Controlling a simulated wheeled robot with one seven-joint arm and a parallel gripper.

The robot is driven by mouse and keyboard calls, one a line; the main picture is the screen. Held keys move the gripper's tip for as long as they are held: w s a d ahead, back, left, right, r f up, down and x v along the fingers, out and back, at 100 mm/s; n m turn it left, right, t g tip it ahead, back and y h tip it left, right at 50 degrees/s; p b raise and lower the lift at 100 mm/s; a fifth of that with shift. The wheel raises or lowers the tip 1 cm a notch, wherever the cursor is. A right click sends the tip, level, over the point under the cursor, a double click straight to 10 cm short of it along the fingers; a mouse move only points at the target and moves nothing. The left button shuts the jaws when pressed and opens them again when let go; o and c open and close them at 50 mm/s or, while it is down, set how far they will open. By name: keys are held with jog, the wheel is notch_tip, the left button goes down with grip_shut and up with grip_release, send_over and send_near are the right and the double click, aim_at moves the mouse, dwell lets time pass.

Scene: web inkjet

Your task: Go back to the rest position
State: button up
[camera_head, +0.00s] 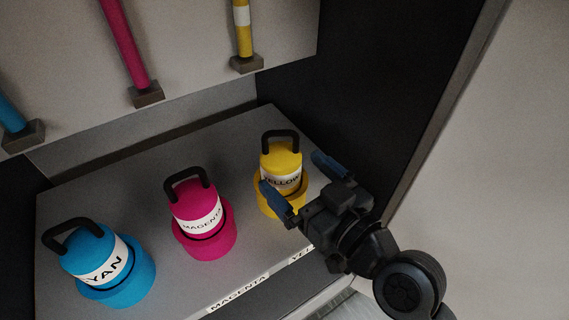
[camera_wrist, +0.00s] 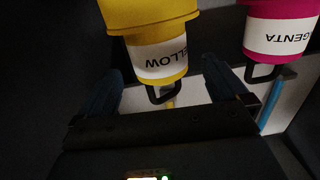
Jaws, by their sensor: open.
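My gripper (camera_head: 297,176) is open at the right of the shelf, with its blue fingers spread near the yellow canister (camera_head: 281,160). The canister stands upright on the shelf, its black handle up and its label reading YELLOW. One finger overlaps the canister's lower part in the head view; I cannot tell whether they touch. In the wrist view the yellow canister (camera_wrist: 155,50) appears upside down, ahead of the spread fingers, with nothing seen gripped between them.
A magenta canister (camera_head: 200,220) and a cyan canister (camera_head: 105,265) stand on the grey shelf (camera_head: 110,180) to the left. Coloured pipes, including a magenta one (camera_head: 124,40), end above the shelf. A dark side wall (camera_head: 375,90) bounds the right.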

jog(key=shift+s+d, duration=0.4)
jog(key=shift+s, duration=0.1)
jog(key=s+d+f+m+t+h+p, duration=0.1)
jog(key=s+d+m+h+p, duration=0.25)
jog(key=s+d, duration=0.4)
jog(key=s+d+f+m+h+p, duration=0.2)
jog(key=s+d+h, duration=0.2)
jog(key=s+d, duration=0.35)
jog(key=s+d+r+m+h+p, duration=0.1)
jog(key=s+d+r+p, duration=0.1)
jog(key=s+r, duration=0.3)
jog(key=s+d+r+m+h+p, duration=0.1)
jog(key=s+r, duration=0.3)
jog(key=s, duration=0.8)
jog(key=shift+s+d+r+h+p, duration=0.2)
jog(key=shift+d+r+h+p, duration=0.2)
jog(key=shift+d+h+p, duration=0.2)
